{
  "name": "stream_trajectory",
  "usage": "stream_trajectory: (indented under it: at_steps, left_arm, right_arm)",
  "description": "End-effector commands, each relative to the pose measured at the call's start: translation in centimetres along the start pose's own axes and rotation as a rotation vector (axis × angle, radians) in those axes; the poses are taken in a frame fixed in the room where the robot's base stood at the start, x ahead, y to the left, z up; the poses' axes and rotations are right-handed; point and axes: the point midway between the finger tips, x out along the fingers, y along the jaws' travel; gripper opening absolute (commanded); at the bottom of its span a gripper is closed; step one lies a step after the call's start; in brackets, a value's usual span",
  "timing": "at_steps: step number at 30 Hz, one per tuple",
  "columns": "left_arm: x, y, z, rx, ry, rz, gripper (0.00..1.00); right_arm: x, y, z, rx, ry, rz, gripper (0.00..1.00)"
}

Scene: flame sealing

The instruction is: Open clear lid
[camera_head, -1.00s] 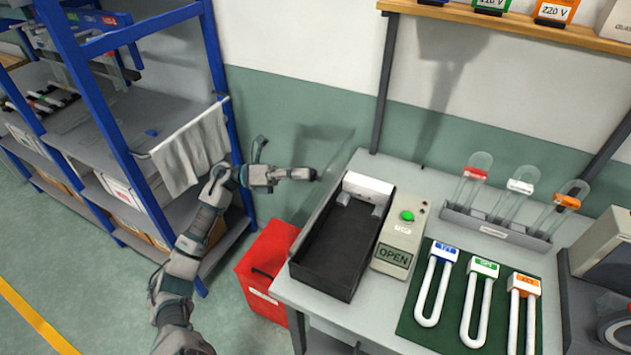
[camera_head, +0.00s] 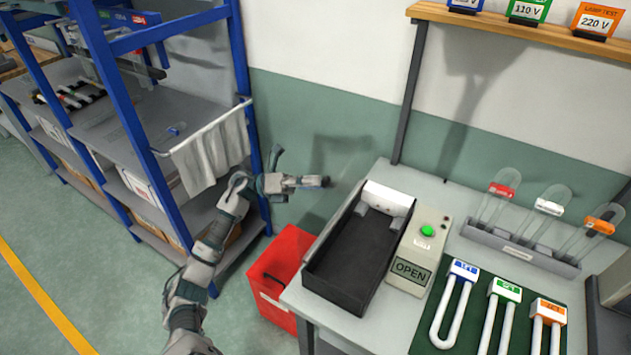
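A black open-topped tray (camera_head: 345,265) with a white block (camera_head: 388,198) at its far end stands on the left of the workbench. A thin, faintly visible see-through panel, which looks like the clear lid (camera_head: 322,222), stands raised along the tray's left side; its outline is hard to make out. The tray's inside is uncovered and looks empty. My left gripper (camera_head: 325,182) is in the air left of the tray's far end, pointing right, and holds nothing that I can see. Whether its fingers are apart is unclear. My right gripper is out of view.
A control box (camera_head: 418,252) with a green button and an OPEN display adjoins the tray's right. Bent white tubes lie on a green mat (camera_head: 425,335); a rack (camera_head: 520,252) holds clear tubes. A red bin (camera_head: 280,275) and blue shelving (camera_head: 145,130) stand left.

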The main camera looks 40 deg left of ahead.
Motion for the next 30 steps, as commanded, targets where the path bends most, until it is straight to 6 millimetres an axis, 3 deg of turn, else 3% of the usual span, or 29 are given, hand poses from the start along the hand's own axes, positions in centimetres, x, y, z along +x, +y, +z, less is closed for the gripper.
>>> stream_trajectory:
  at_steps: [10,21,25,30]
  left_arm:
    - [-0.9,-0.3,0.2,0.004,-0.004,0.0,0.57]
    - [-8.8,0.1,0.2,0.0,-0.005,0.001,0.57]
    - [-10.8,0.1,0.2,0.001,-0.004,-0.001,0.57]
    - [-11.9,0.1,0.2,0.001,-0.002,-0.001,0.57]
  right_arm:
    - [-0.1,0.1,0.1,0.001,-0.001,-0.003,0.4]
    - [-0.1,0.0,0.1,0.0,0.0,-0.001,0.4]
    - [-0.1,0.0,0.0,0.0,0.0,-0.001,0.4]
    - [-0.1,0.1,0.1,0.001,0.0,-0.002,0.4]
